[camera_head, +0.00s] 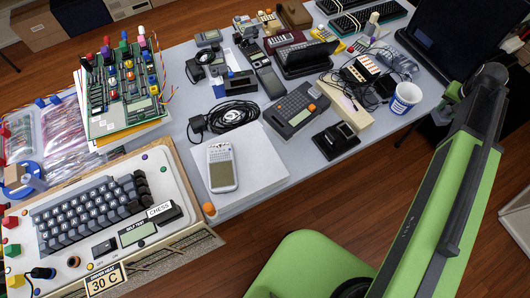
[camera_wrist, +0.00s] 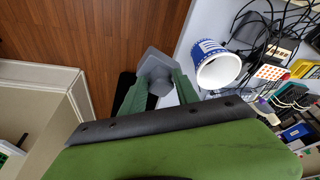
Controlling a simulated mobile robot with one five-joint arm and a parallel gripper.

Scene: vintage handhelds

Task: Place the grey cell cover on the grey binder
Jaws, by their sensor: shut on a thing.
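My gripper (camera_wrist: 157,88) shows in the wrist view with its green fingers shut on a grey, blocky piece, which I take as the grey cell cover (camera_wrist: 154,65). The fingers hide part of it. It is held beside the table's edge, with brown floor behind it in the picture. In the head view my arm hides most of the gripper, and I cannot make out the held piece there. I cannot pick out the grey binder for certain in either view.
A blue and white cup (camera_head: 405,98) stands near the table's right edge, close to my gripper; it also shows in the wrist view (camera_wrist: 216,66). The table (camera_head: 385,122) is crowded with handhelds and cables.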

